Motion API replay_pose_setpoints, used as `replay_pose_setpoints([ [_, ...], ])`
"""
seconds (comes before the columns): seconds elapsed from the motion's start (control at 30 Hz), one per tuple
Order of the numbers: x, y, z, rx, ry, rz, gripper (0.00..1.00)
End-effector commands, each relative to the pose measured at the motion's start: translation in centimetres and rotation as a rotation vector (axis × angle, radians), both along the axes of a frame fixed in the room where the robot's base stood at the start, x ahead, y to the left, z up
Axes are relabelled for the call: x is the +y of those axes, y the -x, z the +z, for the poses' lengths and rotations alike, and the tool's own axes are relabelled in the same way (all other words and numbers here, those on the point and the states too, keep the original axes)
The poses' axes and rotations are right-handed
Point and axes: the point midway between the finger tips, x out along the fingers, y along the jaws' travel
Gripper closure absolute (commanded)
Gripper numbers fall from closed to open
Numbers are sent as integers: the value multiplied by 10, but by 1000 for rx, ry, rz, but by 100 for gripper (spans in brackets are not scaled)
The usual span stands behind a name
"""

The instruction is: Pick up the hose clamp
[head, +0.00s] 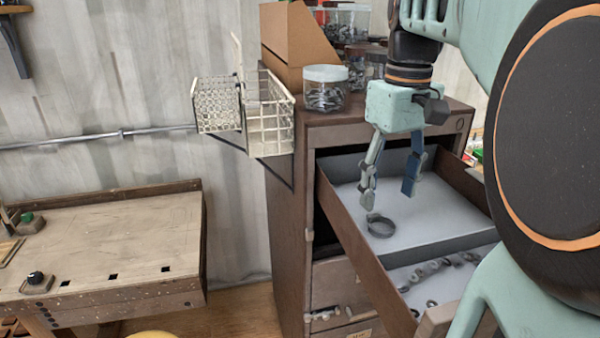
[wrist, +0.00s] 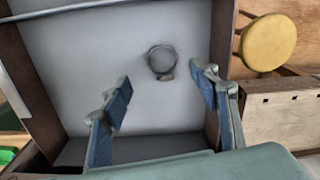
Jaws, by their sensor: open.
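The hose clamp (head: 380,225) is a dark grey metal ring lying on the pale floor of the open drawer's rear compartment (head: 440,212). In the wrist view the clamp (wrist: 161,61) shows as a ring with a small screw block at its lower edge. My gripper (head: 390,189) is open and empty, pointing down above the drawer. In the wrist view my gripper's fingers (wrist: 160,86) stand wide apart on either side, and the clamp appears between and slightly beyond their tips. They do not touch it.
A divider (head: 440,249) separates the clamp from a front compartment with several small metal rings (head: 432,303). The drawer's wooden side wall (head: 352,235) is close to my gripper. A yellow stool (wrist: 268,42) stands outside the drawer.

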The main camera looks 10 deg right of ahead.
Motion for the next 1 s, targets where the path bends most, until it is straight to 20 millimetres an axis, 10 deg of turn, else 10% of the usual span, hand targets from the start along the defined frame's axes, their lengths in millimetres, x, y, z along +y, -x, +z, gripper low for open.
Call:
replay_pose_setpoints([
  [0.73,5,1,-55,-1,1,0,44],
  [1.0,5,1,-55,-1,0,0,73],
])
